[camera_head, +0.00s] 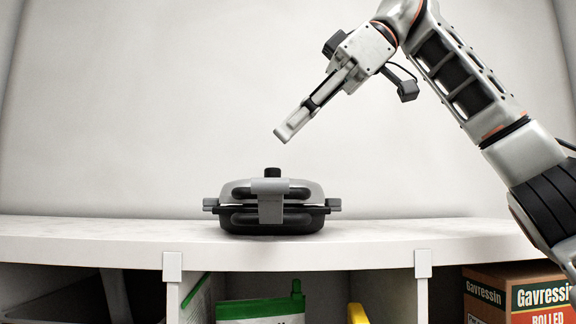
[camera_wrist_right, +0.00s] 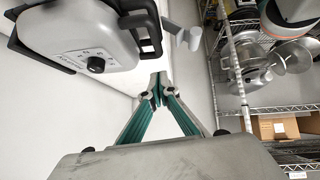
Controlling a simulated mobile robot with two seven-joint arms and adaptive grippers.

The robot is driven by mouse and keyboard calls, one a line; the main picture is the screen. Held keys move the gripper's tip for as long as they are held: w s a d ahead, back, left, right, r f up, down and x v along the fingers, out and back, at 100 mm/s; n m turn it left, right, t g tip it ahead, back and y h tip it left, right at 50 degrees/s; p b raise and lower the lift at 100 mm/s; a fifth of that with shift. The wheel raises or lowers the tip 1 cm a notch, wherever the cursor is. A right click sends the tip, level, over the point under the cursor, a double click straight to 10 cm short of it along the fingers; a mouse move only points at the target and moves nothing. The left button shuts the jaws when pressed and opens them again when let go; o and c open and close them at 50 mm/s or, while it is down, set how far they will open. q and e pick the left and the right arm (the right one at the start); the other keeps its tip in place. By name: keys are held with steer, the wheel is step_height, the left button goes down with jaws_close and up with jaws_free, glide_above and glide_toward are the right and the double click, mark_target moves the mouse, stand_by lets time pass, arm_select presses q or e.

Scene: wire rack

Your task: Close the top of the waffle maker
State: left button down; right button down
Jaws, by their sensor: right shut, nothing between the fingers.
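The waffle maker (camera_head: 305,190) stands on the white counter in the head view, with a grey lid over a black base. Its lid lies down flat on the base, and a grey latch (camera_head: 269,203) hangs over the front. A dark knob shows behind the top. In the right wrist view the waffle maker (camera_wrist_right: 70,40) is at the upper left, with its dial and handle visible. My right gripper (camera_head: 284,133) is shut and empty, above the waffle maker and apart from it. Its fingertips also show in the wrist view (camera_wrist_right: 158,88). My left gripper is not in view.
The white counter (camera_head: 100,235) is clear on both sides of the waffle maker. Below it are shelves with a green package (camera_head: 262,308) and a Gavressin box (camera_head: 510,290). A wire rack with metal pots (camera_wrist_right: 250,68) shows at the right of the wrist view.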

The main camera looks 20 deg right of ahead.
steer(key=f, duration=0.2)
steer(key=w+f+b, duration=0.1)
steer(key=f, duration=0.1)
steer(key=shift+a+f, duration=0.1)
steer(key=shift+f, duration=0.05)
steer(key=shift+s+a+f, duration=0.1)
stand_by(1.7)
